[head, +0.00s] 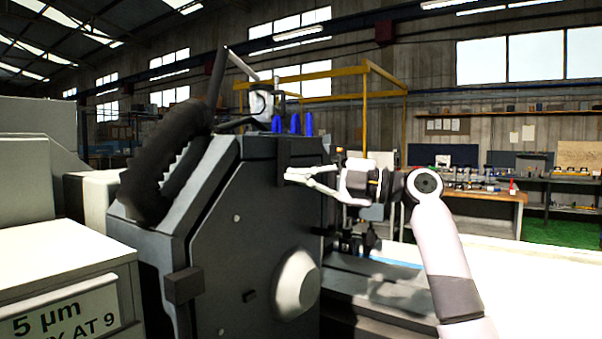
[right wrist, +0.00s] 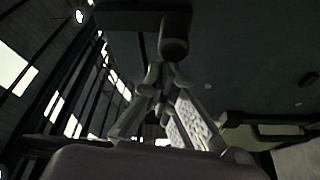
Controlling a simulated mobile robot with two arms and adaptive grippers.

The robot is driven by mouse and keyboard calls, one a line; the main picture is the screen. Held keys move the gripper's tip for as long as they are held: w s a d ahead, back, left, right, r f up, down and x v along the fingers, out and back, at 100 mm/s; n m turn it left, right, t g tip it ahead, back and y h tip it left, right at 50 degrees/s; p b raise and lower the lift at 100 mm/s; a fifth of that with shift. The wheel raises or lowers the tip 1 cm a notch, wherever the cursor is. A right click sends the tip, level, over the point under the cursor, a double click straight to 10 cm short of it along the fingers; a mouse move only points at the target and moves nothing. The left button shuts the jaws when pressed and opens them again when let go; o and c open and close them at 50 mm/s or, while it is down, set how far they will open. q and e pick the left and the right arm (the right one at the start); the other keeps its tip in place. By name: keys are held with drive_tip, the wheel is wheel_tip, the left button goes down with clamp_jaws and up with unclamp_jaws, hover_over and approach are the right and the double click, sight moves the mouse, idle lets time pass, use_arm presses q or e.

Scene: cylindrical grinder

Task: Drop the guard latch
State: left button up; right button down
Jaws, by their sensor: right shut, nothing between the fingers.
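The grinder's dark grey guard (head: 235,230) fills the middle of the head view. A dark upright piece at its upper right edge (head: 284,152) looks like the guard latch. In the right wrist view a dark bar (right wrist: 125,20) with a round knob end (right wrist: 173,48) shows just beyond the fingertips; it seems to be the same latch. My right gripper (head: 290,174) points left at the guard edge, just below the latch piece. Its fingers (right wrist: 164,76) are shut and empty, close to the knob; I cannot tell whether they touch it. My left gripper is out of view.
A black ribbed hose (head: 150,185) and a round pale hub (head: 296,283) are on the machine's near side. Blue pieces (head: 294,123) stand on top. The machine bed (head: 375,285) lies below my right arm. A workbench (head: 490,195) stands behind at right.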

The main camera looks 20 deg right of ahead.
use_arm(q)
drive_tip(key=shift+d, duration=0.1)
use_arm(e)
drive_tip(key=shift+w+d+f, duration=0.15)
idle(0.5)
